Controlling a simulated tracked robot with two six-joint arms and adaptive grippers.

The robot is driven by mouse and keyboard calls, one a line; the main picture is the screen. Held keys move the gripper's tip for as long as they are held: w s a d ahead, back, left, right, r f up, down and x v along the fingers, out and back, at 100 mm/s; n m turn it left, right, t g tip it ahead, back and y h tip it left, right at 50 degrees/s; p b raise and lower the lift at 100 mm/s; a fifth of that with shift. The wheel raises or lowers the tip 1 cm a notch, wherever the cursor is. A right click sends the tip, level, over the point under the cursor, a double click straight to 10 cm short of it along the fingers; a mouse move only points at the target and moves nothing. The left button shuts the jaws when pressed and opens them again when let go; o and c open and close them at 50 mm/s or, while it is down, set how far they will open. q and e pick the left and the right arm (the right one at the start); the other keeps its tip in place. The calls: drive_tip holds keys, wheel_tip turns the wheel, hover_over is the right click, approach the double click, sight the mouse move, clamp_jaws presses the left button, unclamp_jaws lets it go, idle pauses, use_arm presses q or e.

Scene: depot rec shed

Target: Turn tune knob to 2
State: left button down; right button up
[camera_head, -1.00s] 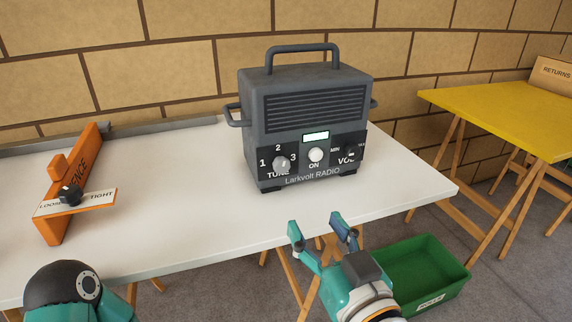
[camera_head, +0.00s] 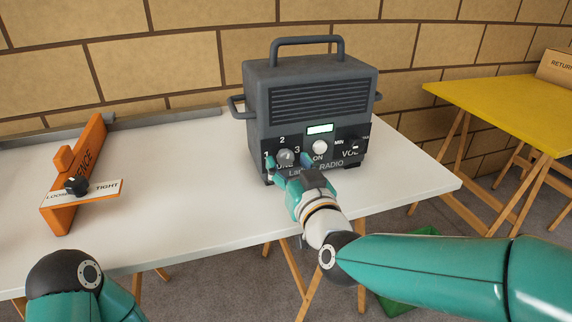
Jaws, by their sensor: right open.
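The dark grey Larkvolt radio (camera_head: 315,100) stands upright on the white table (camera_head: 200,190). Its tune knob (camera_head: 286,157) is a grey dial at the lower left of the front, with the marks 1, 2 and 3 around it. I cannot tell which number the knob points to. My right gripper (camera_head: 289,162) is open at the radio's front, one finger just below left of the knob and the other to its right. Whether a finger touches the knob is unclear. My left gripper is out of view; only part of my left arm shows at the bottom left.
A white ON button (camera_head: 320,147) and a volume knob (camera_head: 354,144) sit right of the tune knob. An orange fence (camera_head: 80,170) with a black knob stands at the table's left. A green bin (camera_head: 395,303) is partly hidden behind my right arm. A yellow table (camera_head: 510,100) stands right.

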drive_tip(key=shift+w+a, duration=0.1)
drive_tip(key=shift+w, duration=0.15)
clamp_jaws()
drive_tip(key=shift+r+n+p, duration=0.1)
drive_tip(key=shift+n+p, duration=0.25)
drive_tip(key=shift+n, duration=1.05)
unclamp_jaws()
